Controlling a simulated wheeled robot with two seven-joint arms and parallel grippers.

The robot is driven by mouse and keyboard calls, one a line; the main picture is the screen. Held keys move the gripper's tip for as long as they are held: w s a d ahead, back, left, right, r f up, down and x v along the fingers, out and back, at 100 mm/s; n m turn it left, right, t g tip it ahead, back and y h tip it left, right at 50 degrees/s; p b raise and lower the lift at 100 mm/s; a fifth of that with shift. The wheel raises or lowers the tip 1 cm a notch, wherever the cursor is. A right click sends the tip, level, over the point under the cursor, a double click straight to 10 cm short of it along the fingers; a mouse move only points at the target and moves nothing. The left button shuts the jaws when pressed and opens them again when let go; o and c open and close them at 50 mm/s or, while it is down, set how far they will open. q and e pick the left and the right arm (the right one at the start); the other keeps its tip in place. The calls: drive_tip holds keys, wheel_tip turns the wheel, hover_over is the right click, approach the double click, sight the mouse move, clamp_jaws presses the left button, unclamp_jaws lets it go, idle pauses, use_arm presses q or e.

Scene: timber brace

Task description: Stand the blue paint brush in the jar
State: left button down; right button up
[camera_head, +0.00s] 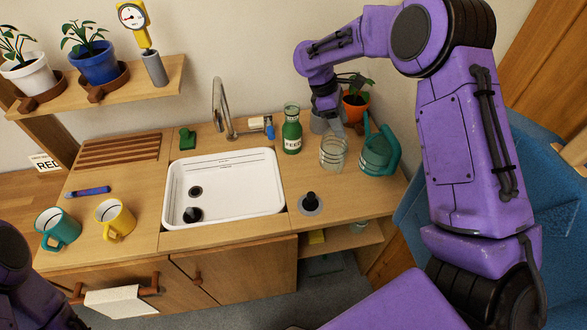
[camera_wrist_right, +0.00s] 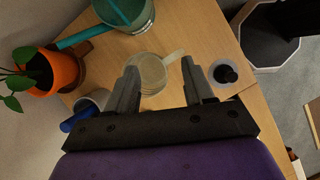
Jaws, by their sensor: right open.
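The clear glass jar (camera_head: 333,153) stands upright on the counter right of the sink. It also shows in the right wrist view (camera_wrist_right: 148,76), beyond and between my fingers. My right gripper (camera_head: 328,126) hangs above and behind the jar, pointing down; in its wrist view the fingers (camera_wrist_right: 160,68) are apart with nothing held. A slim blue thing (camera_head: 88,191) lies on the counter left of the sink. A short blue end (camera_wrist_right: 80,116) shows by a grey cup (camera_wrist_right: 97,99) in the wrist view. I cannot tell which is the paint brush. My left gripper is out of frame.
A teal watering can (camera_head: 376,154), a green FEED bottle (camera_head: 292,133) and a potted plant (camera_head: 355,105) crowd round the jar. A dark stopper (camera_head: 311,201) stands in front. The white sink (camera_head: 222,165) is left, with two mugs beyond it.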

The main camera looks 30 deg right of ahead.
drive_tip(key=s+a+f+m+t+y+b, duration=0.1)
drive_tip(key=a+f+m+b, duration=0.1)
drive_tip(key=a, duration=0.6)
drive_tip(key=s+a+f+m+t+y+b, duration=0.1)
drive_tip(key=s+a+f+m+y, duration=0.1)
drive_tip(key=a+m, duration=0.3)
drive_tip(key=a+f, duration=0.1)
drive_tip(key=a, duration=0.2)
drive_tip(key=shift+a+f+t+y+b, duration=0.15)
drive_tip(key=shift+a+t+y+b, duration=0.15)
drive_tip(key=shift+b, duration=0.1)
drive_tip(key=shift+d, duration=0.1)
